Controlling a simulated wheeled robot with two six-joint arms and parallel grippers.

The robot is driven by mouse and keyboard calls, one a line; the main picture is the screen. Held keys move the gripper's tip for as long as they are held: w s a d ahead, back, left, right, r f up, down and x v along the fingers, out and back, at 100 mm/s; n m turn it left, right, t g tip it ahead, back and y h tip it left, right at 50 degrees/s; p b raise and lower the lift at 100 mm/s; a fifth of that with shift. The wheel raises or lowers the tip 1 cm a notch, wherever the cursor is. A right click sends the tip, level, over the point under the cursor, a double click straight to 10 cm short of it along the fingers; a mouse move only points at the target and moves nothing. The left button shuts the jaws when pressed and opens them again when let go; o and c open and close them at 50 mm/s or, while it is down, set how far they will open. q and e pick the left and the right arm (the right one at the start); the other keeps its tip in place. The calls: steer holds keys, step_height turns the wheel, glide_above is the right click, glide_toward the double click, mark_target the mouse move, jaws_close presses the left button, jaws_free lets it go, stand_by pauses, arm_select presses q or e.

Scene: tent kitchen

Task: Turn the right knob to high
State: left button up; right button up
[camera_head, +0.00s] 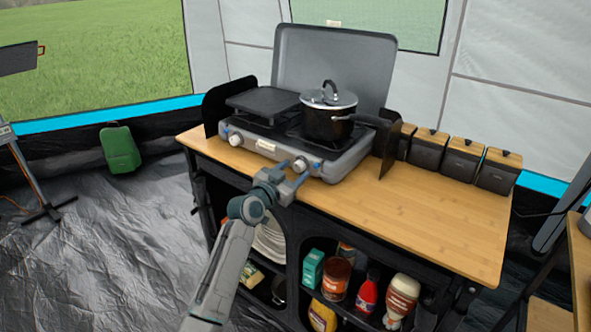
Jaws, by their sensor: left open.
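A grey two-burner camping stove (262,146) with its lid raised stands on the wooden counter. Its right knob (300,165) is on the front face, low at the right, just beyond my left gripper (294,173). The left knob (235,139) is on the same face, further left. My left gripper is open in front of the right knob, with its fingers pointing at the stove. It partly hides the knob, and I cannot tell whether the fingers touch it. The knob's setting is too small to read. My right gripper is not in view.
A flat griddle (262,102) covers the left burner. Several dark canisters (461,158) line the back right. The counter's front right (430,215) is clear. Bottles and cans fill the shelf below.

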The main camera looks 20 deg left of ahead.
arm_select(q)
steer(key=shift+w+d, duration=0.2)
steer(key=shift+w, duration=0.5)
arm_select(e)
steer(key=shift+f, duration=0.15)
arm_select(q)
steer(key=c, duration=1)
